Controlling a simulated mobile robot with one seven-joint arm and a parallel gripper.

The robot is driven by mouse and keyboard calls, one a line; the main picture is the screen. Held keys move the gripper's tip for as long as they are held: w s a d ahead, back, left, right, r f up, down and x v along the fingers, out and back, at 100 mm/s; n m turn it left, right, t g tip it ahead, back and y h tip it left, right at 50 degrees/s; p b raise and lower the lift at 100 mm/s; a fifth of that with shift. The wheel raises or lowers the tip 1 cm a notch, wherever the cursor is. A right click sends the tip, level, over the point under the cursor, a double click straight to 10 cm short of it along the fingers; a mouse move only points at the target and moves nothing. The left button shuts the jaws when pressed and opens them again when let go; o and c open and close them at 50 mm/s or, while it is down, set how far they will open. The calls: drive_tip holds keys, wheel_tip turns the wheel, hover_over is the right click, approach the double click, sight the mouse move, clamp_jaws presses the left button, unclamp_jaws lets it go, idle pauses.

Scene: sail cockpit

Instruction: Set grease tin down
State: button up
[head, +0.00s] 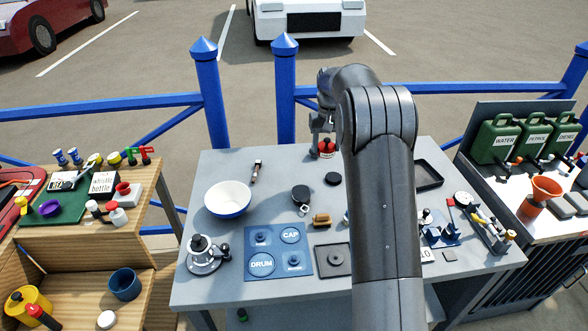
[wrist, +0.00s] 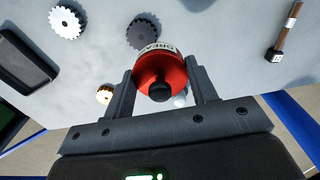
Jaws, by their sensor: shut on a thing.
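The grease tin is a red tin with a black knob and a pale label band showing part of a word; it sits between the fingers in the wrist view (wrist: 172,68). My gripper (wrist: 162,82) is shut on it, one finger on each side. In the head view the tin (head: 327,149) shows small and red near the back edge of the grey table (head: 230,168), below my gripper (head: 321,126). I cannot tell whether its base touches the tabletop or hangs just above it.
A white bowl (head: 228,194), a hammer-like tool (head: 256,171), a dark disc (head: 333,179), a black tray (head: 430,173) and a blue mat (head: 278,237) lie on the table. A toothed white disc (wrist: 66,22) shows in the wrist view. My arm hides the table's middle right.

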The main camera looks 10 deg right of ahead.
hover_over(294, 171)
wheel_tip(294, 171, down, 6)
drive_tip(key=shift+f, duration=2.25)
drive_tip(key=o, duration=1.4)
drive_tip(key=shift+s+f, duration=0.1)
drive_tip(key=shift+f, duration=0.1)
